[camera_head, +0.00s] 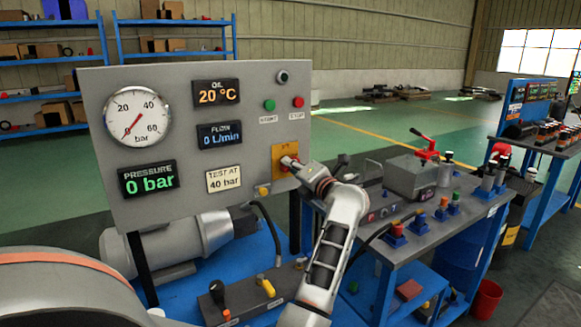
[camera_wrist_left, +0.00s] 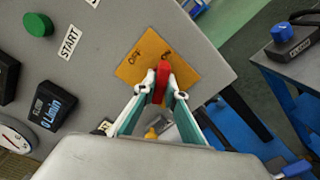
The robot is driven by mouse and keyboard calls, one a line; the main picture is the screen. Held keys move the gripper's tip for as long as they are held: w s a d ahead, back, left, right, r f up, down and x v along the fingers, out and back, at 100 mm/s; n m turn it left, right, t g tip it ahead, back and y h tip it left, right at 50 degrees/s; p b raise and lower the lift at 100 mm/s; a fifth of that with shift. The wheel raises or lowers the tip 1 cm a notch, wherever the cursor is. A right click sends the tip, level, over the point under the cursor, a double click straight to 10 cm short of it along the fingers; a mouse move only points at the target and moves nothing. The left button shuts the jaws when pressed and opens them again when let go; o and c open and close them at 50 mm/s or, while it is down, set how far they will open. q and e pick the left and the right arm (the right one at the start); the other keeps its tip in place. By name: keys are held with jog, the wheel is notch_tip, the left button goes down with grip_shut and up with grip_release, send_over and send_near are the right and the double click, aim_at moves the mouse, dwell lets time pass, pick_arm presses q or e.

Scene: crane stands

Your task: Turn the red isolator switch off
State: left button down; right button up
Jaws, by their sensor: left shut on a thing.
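The red isolator switch (camera_wrist_left: 162,82) sits on a yellow-orange plate (camera_wrist_left: 133,68) at the lower right of the grey panel. In the left wrist view my left gripper (camera_wrist_left: 160,84) is shut on the red handle, one fingertip on each side. The handle runs roughly up and down in that view, and small lettering on the plate stands beside its top. In the head view the plate (camera_head: 278,152) shows at the panel's lower right, and my left gripper (camera_head: 290,163) covers most of the switch. My right gripper is not in either view.
The grey panel (camera_head: 150,212) carries a pressure gauge (camera_head: 137,117) reading near zero, displays, a green START button (camera_head: 269,105) and a red button (camera_head: 298,101). A yellow knob (camera_head: 263,191) is just below the plate. A workbench with valves (camera_head: 440,228) stands to the right.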

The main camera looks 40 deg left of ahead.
pick_arm(q)
jog(key=n+b, duration=0.1)
jog(key=n, duration=0.3)
jog(key=shift+f+n, duration=0.1)
jog(key=shift+n, duration=0.2)
jog(key=n+b, duration=0.1)
jog(key=n, duration=0.3)
jog(key=shift+b, duration=0.35)
jog(key=shift+n+b, duration=0.6)
jog(key=shift+n, duration=1)
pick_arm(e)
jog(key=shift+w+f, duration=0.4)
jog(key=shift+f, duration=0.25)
pick_arm(q)
jog(key=shift+r, duration=0.2)
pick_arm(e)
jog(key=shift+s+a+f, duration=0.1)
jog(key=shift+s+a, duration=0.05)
pick_arm(q)
jog(key=c, duration=2.1)
grip_release()
